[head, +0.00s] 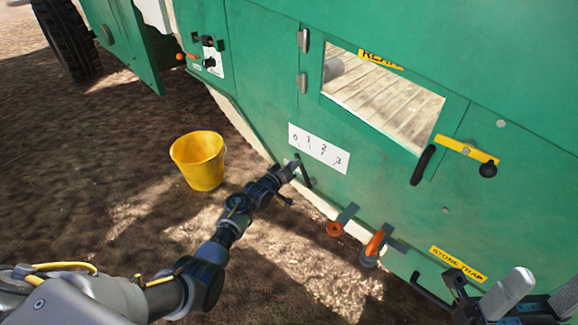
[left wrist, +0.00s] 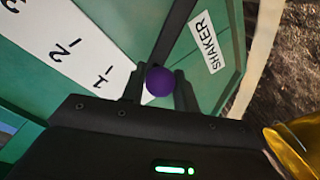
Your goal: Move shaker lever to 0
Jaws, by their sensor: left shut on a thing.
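The dark shaker lever (head: 306,176) is on the green machine side, just below the white scale plate (head: 318,148) marked 0 to 3. My left gripper (head: 292,167) reaches it from the lower left. In the left wrist view, the lever's purple ball knob (left wrist: 159,82) sits between the two fingertips, and my left gripper (left wrist: 160,90) is shut on it. The lever bar (left wrist: 176,40) runs up beside the 1 mark on the scale plate (left wrist: 85,62); the 0 is hidden there. The SHAKER label (left wrist: 208,42) is right of the bar.
A yellow bucket (head: 198,160) stands on the soil left of my left arm. Orange-handled levers (head: 374,243) and a STONE TRAP label (head: 458,264) are lower right. A black-knobbed yellow lever (head: 467,151) is beside the window. Part of my right arm shows at bottom right.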

